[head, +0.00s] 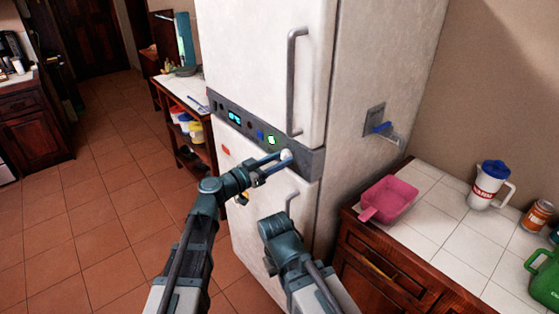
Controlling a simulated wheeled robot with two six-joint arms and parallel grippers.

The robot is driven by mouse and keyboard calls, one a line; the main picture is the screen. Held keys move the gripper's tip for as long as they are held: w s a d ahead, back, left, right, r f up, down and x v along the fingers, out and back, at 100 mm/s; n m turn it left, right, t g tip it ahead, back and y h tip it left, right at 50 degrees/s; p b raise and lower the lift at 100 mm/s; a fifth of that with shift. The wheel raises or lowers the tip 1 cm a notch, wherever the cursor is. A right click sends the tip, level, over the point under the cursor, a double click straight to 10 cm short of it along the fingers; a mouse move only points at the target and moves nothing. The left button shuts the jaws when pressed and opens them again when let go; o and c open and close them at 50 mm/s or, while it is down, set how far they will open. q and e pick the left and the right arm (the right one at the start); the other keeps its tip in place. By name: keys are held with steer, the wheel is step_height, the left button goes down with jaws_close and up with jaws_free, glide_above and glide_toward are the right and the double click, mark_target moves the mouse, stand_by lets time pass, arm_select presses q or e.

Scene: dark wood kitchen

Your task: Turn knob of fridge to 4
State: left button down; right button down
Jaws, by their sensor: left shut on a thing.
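The white fridge (260,70) stands in the middle of the head view. A dark control panel (235,118) with small lit displays runs across it between the upper and lower doors. A pale round knob (286,155) sits near the right end of the panel. My left gripper (279,161) is at the knob with its fingers shut on it. The knob's markings and setting are too small to read. My right arm's wrist (279,228) is low in front of the lower door, and its fingers are hidden.
The upper door's handle (293,80) rises above the knob, and the lower handle (291,201) is just below. A tiled counter (440,221) at right holds a pink container (389,198) and a white jug (488,186). Open tiled floor (100,200) lies left.

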arm_select(q)
steer(key=shift+s+f+m, duration=0.1)
steer(key=shift+m, duration=0.7)
steer(key=shift+c, duration=1.9)
jaws_free()
steer(key=shift+a, duration=0.1)
steer(key=v, duration=1.3)
steer(key=shift+s+a, duration=0.2)
steer(key=shift+a, duration=0.05)
